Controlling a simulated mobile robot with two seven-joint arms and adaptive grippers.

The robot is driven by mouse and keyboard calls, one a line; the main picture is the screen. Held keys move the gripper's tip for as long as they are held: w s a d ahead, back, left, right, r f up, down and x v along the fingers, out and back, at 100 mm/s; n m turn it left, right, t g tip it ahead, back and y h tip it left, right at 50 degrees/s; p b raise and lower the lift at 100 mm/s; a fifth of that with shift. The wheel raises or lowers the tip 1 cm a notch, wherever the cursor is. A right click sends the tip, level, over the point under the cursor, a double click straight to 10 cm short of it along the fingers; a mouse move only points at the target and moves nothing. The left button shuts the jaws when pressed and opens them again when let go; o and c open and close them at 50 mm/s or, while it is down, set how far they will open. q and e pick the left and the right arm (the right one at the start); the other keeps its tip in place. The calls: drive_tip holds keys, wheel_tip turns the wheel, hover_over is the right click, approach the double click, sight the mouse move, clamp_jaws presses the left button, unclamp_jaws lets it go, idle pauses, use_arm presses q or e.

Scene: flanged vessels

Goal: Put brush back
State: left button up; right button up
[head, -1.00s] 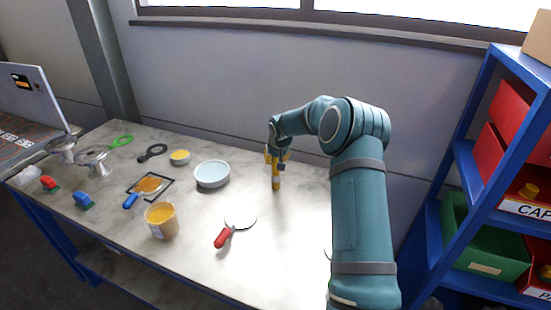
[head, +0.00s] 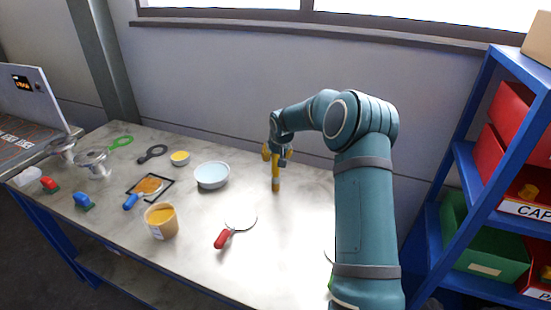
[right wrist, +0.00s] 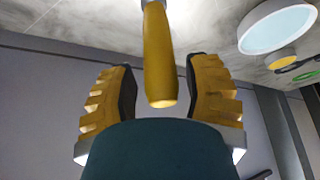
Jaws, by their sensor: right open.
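The yellow-handled tool, which looks like the brush (head: 276,178), stands upright on the table, handle up. In the right wrist view its yellow handle (right wrist: 160,55) points toward the camera, with a grey metal part beyond it; its lower end is cut off there. My right gripper (head: 277,153) is open, its yellow fingers on either side of the upper handle. The right wrist view shows gaps between the handle and both fingers (right wrist: 162,75). My left gripper is not in view.
A pale blue bowl (head: 212,176) stands left of the brush. Blue shelving (head: 463,155) with bins stands right. The table (head: 200,265) is clear at the front.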

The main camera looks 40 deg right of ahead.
drive_tip(key=v, duration=0.9)
drive_tip(key=shift+s+r, duration=0.2)
drive_tip(key=shift+r, duration=0.05)
